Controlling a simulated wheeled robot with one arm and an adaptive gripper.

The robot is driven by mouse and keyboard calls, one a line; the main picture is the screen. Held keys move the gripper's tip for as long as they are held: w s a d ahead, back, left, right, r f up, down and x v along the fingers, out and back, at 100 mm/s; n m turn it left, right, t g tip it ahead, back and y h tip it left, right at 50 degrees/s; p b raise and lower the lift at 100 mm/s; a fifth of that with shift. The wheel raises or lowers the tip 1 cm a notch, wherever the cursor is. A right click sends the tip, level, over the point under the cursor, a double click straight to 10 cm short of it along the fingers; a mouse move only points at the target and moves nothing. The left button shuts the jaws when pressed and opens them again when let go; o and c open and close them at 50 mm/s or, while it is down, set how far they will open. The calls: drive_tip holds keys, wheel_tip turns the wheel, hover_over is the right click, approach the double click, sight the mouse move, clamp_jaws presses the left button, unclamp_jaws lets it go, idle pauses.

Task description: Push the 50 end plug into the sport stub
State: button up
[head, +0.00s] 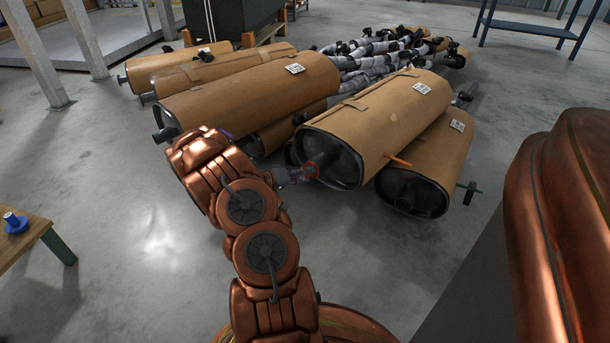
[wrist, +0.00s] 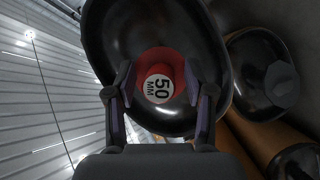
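The red 50 end plug (wrist: 163,75), with a white "50 MM" label on its face, is at the dark end face of the front upper muffler (head: 385,115). The sport stub is hidden behind the plug, so I cannot tell how deep the plug sits. My gripper (head: 300,174) faces the plug straight on. In the wrist view its two fingers (wrist: 160,88) stand apart on either side of the plug, with gaps beside the labelled face.
More brown-wrapped mufflers lie at left (head: 250,90) and lower right (head: 440,150). An orange rod (head: 398,160) juts between the right pair. Grey pipes (head: 375,60) are piled behind. A wooden table (head: 30,240) with a blue part (head: 15,222) is at left. The floor in front is clear.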

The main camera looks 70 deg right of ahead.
drive_tip(key=shift+w, duration=0.1)
drive_tip(key=v, duration=1.2)
idle(0.5)
drive_tip(key=s+a+r+n+t+y+p, duration=0.1)
drive_tip(key=a+r+y+p, duration=0.1)
drive_tip(key=a+r+p, duration=0.75)
drive_tip(key=s+a+r+y+p, duration=0.15)
drive_tip(key=r+p, duration=0.35)
drive_tip(key=r, duration=0.9)
drive_tip(key=s+a+r+n+t+y+p, duration=0.1)
drive_tip(key=a+r+p, duration=0.55)
drive_tip(key=r, duration=0.55)
drive_tip(key=s+a+r+n+t+y+p, duration=0.2)
drive_tip(key=s+a+r+n+p, duration=0.1)
drive_tip(key=a+r+p, duration=0.6)
drive_tip(key=s+a+r+n+t+y+p, duration=0.2)
drive_tip(key=a+r+n+p, duration=0.3)
drive_tip(key=a+r+p, duration=0.5)
drive_tip(key=s+a+r+n+t+y+p, duration=0.2)
drive_tip(key=s+a+r+n+y+p, duration=0.1)
drive_tip(key=a+r+p, duration=0.7)
drive_tip(key=s+a+r, duration=0.1)
drive_tip(key=a, duration=0.2)
drive_tip(key=shift+s+a+r+n+t, duration=0.2)
drive_tip(key=shift+r+n+t, duration=0.1)
drive_tip(key=shift+r+n, duration=0.1)
